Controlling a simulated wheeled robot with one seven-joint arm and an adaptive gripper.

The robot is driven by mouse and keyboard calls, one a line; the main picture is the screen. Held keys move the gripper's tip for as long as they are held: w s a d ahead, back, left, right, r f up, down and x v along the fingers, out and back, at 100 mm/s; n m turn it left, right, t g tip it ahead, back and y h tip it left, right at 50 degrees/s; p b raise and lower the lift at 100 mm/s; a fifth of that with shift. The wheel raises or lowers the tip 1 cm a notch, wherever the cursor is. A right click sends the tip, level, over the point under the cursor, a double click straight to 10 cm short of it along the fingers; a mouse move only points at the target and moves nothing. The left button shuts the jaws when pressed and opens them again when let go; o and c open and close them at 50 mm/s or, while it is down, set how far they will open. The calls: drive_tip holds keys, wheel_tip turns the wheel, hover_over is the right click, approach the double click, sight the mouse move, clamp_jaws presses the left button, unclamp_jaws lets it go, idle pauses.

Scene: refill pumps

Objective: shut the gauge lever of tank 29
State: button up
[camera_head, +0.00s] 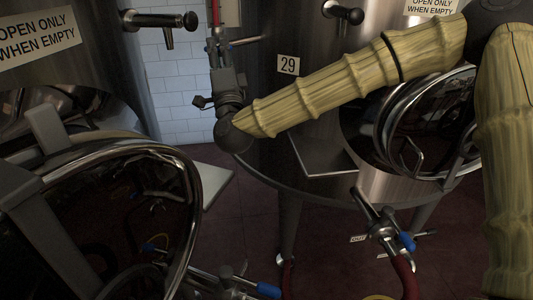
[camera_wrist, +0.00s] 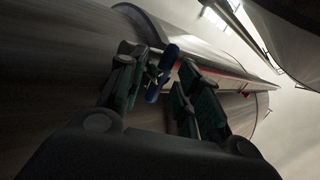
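Tank 29 (camera_head: 270,110) is a steel tank at the upper middle of the head view, with a white plate marked 29 (camera_head: 288,64). My gripper (camera_head: 217,46) points up at the left of this tank, beside its gauge fittings. In the wrist view my gripper (camera_wrist: 164,68) has its fingers apart, one on each side of a blue-handled lever (camera_wrist: 160,78). The lever shows between the fingers in front of the steel wall. Whether a finger touches it I cannot tell. In the head view my gripper hides the lever.
A thin red gauge tube (camera_head: 215,14) rises above my gripper. A short metal rod (camera_head: 246,41) sticks out right of it. Another steel tank (camera_head: 60,75) stands left, with an open round hatch (camera_head: 200,190) in front. A blue-handled valve (camera_head: 405,241) sits at lower right.

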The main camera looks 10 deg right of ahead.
drive_tip(key=s+d+n+g+y+p, duration=0.3)
drive_tip(key=s+n+g+y+p, duration=0.15)
drive_tip(key=n+p, duration=0.6)
drive_tip(key=s+d+n+g+y+p, duration=0.3)
drive_tip(key=s+d+n+g+p, duration=0.15)
drive_tip(key=n+p, duration=0.6)
drive_tip(key=s+d+f+m+g+h+b, duration=0.1)
drive_tip(key=s+f+g+b, duration=0.1)
drive_tip(key=f, duration=1)
drive_tip(key=s+d+f+m+g+h+b, duration=0.1)
drive_tip(key=f+b, duration=0.3)
drive_tip(key=f, duration=0.9)
drive_tip(key=shift+s+d+f+g+h+b, duration=0.15)
drive_tip(key=shift+s+d+g+h+b, duration=0.15)
drive_tip(key=shift+s+g+h, duration=0.4)
idle(0.4)
